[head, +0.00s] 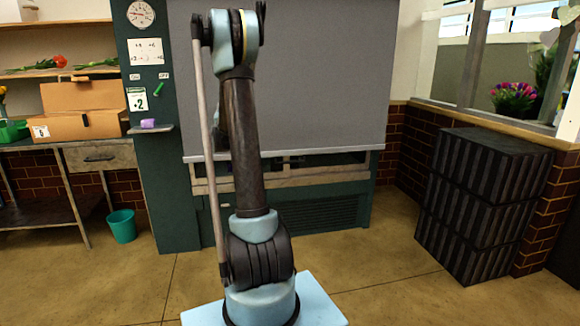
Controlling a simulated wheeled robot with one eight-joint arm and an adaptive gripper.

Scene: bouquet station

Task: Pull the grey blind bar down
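The grey blind (320,80) hangs in front of the dark green cabinet, behind my arm. Its pale bottom bar (320,151) runs level across the cabinet front, above a narrow gap with a wooden ledge. My upright arm covers part of the bar left of its middle. My gripper cannot be made out; a dark part shows just behind the arm link, but I cannot tell what it is. Whether anything touches the bar is hidden.
Black ribbed crates (480,200) are stacked at the right by the brick wall. A workbench (95,155) with a cardboard box (82,112) stands at the left, a teal bin (122,226) beside it. Floor is clear between the cabinet and crates.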

